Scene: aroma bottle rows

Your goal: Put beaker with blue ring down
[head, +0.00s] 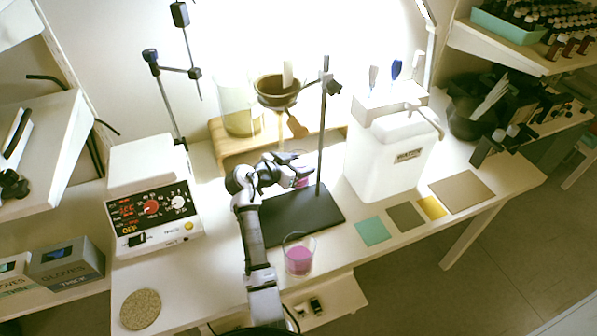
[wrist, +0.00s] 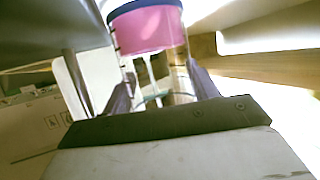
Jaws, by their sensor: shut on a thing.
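The beaker with the blue ring (wrist: 146,27) holds pink liquid and fills the top of the wrist view, with its blue band above the liquid. My gripper (head: 290,168) is shut on it beside the stand rod, below the funnel. Only a little pink of the held beaker (head: 302,182) shows in the head view; my gripper hides the rest. In the wrist view my gripper's fingers (wrist: 160,72) reach up to the beaker from both sides. Whether its bottom touches anything, I cannot tell. A second beaker with pink liquid (head: 299,260) stands at the table's front edge.
The black stand base (head: 272,222) and its rod (head: 322,135) are close to my gripper. A funnel (head: 277,92) hangs above. A white canister (head: 385,150) stands right, a hotplate (head: 155,205) left. Teal (head: 372,231), grey-brown (head: 406,216), yellow (head: 433,207) and tan (head: 461,193) mats lie empty.

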